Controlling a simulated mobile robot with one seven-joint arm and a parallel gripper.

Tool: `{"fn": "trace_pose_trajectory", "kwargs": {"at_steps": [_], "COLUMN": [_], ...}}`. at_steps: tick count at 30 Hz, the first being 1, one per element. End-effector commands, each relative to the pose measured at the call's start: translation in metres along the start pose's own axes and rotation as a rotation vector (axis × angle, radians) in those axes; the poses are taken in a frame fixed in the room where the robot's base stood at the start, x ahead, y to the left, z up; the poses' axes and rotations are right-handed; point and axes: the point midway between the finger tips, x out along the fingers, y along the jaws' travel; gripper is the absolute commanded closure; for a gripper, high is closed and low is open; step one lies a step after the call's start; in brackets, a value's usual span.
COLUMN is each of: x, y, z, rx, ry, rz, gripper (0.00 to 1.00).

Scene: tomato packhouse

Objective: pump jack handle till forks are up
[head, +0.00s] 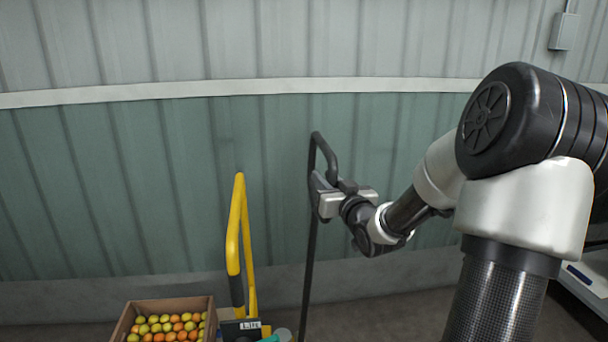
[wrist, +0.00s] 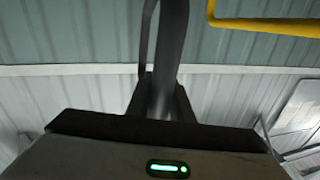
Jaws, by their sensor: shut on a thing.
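The jack handle (head: 309,250) is a tall, thin black bar standing nearly upright, with a loop at its top (head: 328,155). My gripper (head: 320,188) is shut on the handle just below the loop, reaching in from the right. In the wrist view the dark handle (wrist: 172,45) runs up from between the fingers of my gripper (wrist: 160,100). The forks and the foot of the handle are out of view.
A yellow tubular rail (head: 236,230) stands left of the handle, and a yellow bar (wrist: 265,25) shows in the wrist view. A crate (head: 120,326) of orange and yellow-green tomatoes sits lower left. A corrugated green and grey wall (head: 130,180) stands behind.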

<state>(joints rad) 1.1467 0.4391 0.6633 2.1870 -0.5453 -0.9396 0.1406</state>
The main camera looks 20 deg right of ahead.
Motion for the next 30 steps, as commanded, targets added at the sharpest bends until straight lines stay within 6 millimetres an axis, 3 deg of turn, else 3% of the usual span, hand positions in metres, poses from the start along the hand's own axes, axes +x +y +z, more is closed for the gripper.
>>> {"fn": "trace_pose_trajectory", "kwargs": {"at_steps": [1, 5, 18, 24, 30], "x": [-0.002, -0.009, -0.034, -0.043, -0.046], "y": [0.021, 0.059, 0.184, 0.219, 0.227], "z": [-0.008, -0.007, 0.015, 0.025, 0.028], "rx": [0.019, 0.071, 0.242, 0.291, 0.301], "ry": [0.012, 0.024, 0.061, 0.067, 0.066], "rz": [0.01, 0.008, 0.002, -0.003, -0.004], "gripper": [1.0, 1.0, 1.0, 1.0, 1.0]}}
